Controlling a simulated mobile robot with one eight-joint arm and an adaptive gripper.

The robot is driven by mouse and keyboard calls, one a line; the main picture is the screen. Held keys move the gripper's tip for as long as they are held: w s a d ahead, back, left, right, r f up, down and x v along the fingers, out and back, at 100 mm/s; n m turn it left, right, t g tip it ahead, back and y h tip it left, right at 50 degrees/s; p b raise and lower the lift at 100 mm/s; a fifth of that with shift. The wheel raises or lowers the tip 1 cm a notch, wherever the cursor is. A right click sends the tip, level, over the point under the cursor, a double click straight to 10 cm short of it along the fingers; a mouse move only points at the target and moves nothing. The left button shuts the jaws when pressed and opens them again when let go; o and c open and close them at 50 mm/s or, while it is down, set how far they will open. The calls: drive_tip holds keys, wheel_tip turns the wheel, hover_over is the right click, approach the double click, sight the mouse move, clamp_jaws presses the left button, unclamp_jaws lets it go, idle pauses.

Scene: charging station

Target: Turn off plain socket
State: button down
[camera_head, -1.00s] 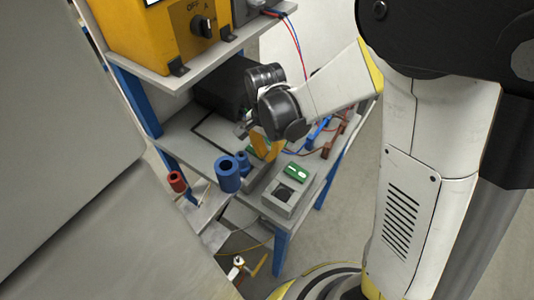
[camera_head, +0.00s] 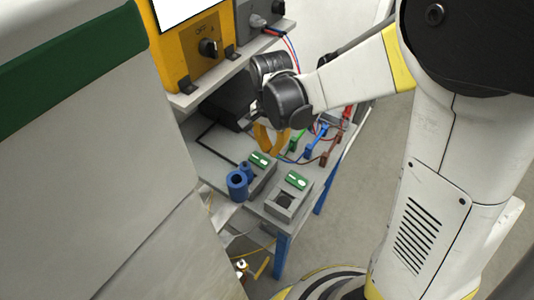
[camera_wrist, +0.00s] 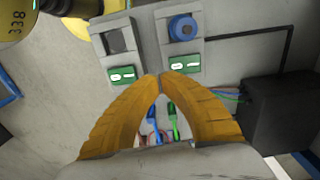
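The plain socket (camera_head: 283,203) is a grey box with a bare dark square recess and a green switch (camera_head: 297,181) at its far end. In the wrist view the plain socket (camera_wrist: 118,41) is left of centre, with its green switch (camera_wrist: 121,75) below the recess. Beside it stands a second socket (camera_head: 262,178) with a blue cylindrical plug (camera_wrist: 182,28) and its own green switch (camera_wrist: 184,64). My gripper (camera_wrist: 160,76) has two orange fingers with tips together and nothing between them. The tips appear between the two switches in the wrist view; contact cannot be told.
Colored clips (camera_head: 310,143) and cables lie on the shelf beyond the sockets. A black box (camera_wrist: 280,115) is at right in the wrist view. A yellow unit (camera_head: 195,45) stands on the upper shelf. A large grey panel (camera_head: 100,180) blocks the left of the head view.

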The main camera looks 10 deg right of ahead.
wheel_tip(320, 180, up, 6)
drive_tip(key=p, duration=0.1)
drive_tip(key=shift+s+d+r+p, duration=0.15)
drive_tip(key=shift+s+d+p, duration=0.05)
drive_tip(key=shift+d+p, duration=0.25)
